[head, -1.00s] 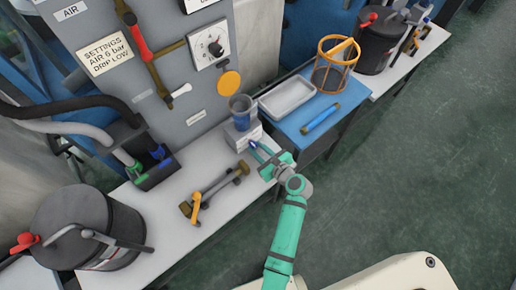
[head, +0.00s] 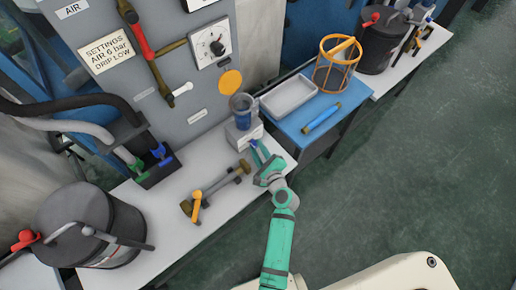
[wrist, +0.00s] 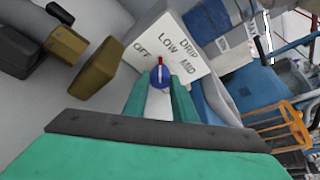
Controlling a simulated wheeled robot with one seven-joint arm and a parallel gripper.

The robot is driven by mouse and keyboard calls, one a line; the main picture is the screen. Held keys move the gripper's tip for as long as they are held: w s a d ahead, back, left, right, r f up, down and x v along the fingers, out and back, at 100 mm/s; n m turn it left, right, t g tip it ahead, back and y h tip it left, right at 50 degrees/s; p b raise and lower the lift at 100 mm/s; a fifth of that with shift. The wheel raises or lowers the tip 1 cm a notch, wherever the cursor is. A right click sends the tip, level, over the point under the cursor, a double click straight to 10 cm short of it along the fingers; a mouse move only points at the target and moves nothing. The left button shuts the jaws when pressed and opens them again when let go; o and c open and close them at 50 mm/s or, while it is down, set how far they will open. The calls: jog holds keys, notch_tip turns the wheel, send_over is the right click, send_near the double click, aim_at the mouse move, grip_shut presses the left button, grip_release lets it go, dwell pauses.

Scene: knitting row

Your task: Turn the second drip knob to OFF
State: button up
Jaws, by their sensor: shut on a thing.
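The drip knob (wrist: 159,78) is a small blue knob with a red pointer on a white block (wrist: 185,55) lettered OFF, LOW, MID and DRIP. The pointer aims up in the wrist view, roughly between OFF and LOW; the exact setting is hard to tell. My gripper (wrist: 160,88) is shut on the knob, with a green finger on each side. In the head view my gripper (head: 259,150) reaches the front of the white block (head: 241,135), below a blue cup (head: 242,104); there the knob is mostly hidden by the fingers.
A brass fitting with a yellow lever (head: 197,200) lies on the bench left of my gripper. A dark pot (head: 90,225) stands at lower left. Floor at right is clear.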

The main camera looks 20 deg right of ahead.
dwell(0.4)
jog(key=o, duration=1)
jog(key=shift+o, duration=0.2)
jog(key=v, duration=1.1)
jog(key=shift+w, duration=0.1)
